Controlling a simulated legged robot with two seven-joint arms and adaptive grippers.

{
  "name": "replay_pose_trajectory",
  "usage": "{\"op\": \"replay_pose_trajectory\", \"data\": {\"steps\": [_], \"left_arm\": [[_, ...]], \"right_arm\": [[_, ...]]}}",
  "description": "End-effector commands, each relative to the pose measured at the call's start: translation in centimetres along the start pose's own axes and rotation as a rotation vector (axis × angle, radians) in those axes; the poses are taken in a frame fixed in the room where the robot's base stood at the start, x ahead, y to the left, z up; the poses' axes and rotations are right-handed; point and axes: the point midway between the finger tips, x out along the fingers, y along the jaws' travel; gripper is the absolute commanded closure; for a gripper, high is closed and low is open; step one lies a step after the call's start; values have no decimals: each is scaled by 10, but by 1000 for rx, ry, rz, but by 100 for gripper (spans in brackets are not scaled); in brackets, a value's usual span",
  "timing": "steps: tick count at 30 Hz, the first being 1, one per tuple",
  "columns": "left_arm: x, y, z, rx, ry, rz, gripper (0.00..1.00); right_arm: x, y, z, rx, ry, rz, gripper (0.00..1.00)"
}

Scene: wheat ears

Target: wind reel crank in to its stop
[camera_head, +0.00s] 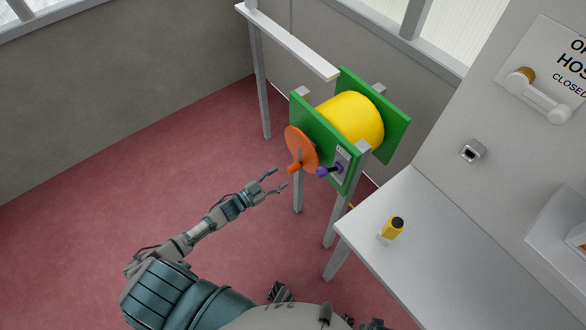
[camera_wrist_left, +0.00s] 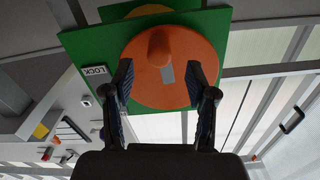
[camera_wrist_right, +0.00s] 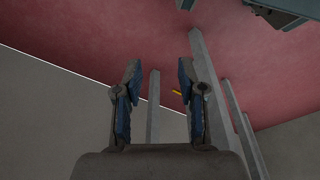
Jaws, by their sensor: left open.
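The reel has a yellow drum (camera_head: 352,117) between green side plates (camera_head: 392,128) on grey legs. Its crank is an orange disc (camera_head: 302,145) with an orange handle knob (camera_head: 294,168). A purple-knobbed lever (camera_head: 321,171) sits beside the disc. My left gripper (camera_head: 280,179) is open and empty, just short of the handle knob. In the left wrist view the disc (camera_wrist_left: 145,92) faces me, and the knob (camera_wrist_left: 159,47) lies ahead between the open fingers, apparently untouched. My right gripper (camera_wrist_right: 158,68) is open and empty, pointing toward grey posts.
A white table (camera_head: 430,238) at right holds a yellow, black-topped object (camera_head: 394,228). A white rail (camera_head: 288,42) runs behind the reel. A LOCK label (camera_wrist_left: 95,71) is on the green plate. The red floor at left is clear.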

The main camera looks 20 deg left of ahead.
Motion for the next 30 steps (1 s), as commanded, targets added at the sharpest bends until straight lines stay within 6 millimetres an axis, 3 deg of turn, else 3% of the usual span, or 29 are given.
{"op": "replay_pose_trajectory", "data": {"steps": [3,9,22,29,30], "left_arm": [[28,0,0,2,3,0,43],[58,0,0,1,2,0,43],[69,0,0,2,1,0,43],[69,0,0,2,1,0,98],[69,0,0,2,1,0,100]], "right_arm": [[-6,0,-3,1,3,1,60],[-16,1,-8,2,7,2,60],[-20,0,-10,2,7,2,60],[-20,0,-10,2,8,1,60],[-20,0,-10,2,8,1,60]]}}
